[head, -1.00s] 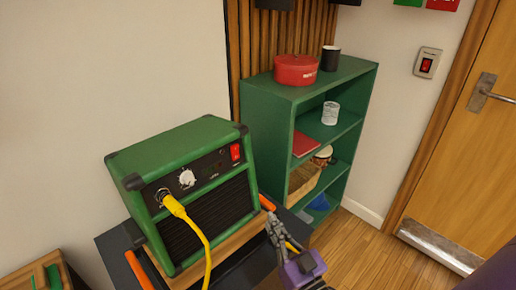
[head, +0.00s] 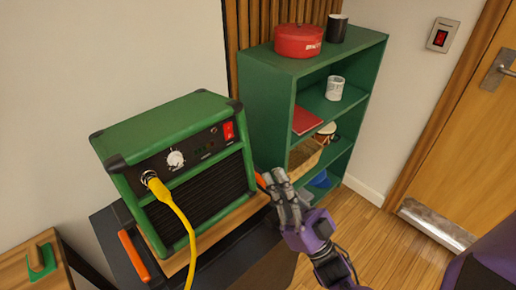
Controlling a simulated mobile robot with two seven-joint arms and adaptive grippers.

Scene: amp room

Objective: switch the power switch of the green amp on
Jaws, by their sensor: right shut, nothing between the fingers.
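The green amp (head: 178,165) stands on a wooden board on a dark cart in the head view. Its front panel has a white knob (head: 175,158) and a red power switch (head: 228,131) at the upper right corner. A yellow cable (head: 172,208) is plugged into the panel's left end. My right gripper (head: 277,182) is shut and empty, just right of the amp's lower right corner, below the switch and apart from it. My left gripper is not in view.
The cart (head: 108,225) has orange handles. A green shelf (head: 268,115) behind on the right holds a red pot (head: 298,41), a black cup (head: 337,27) and a white mug (head: 334,88). A red wall switch (head: 440,37) is by the door. Open floor lies at the right.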

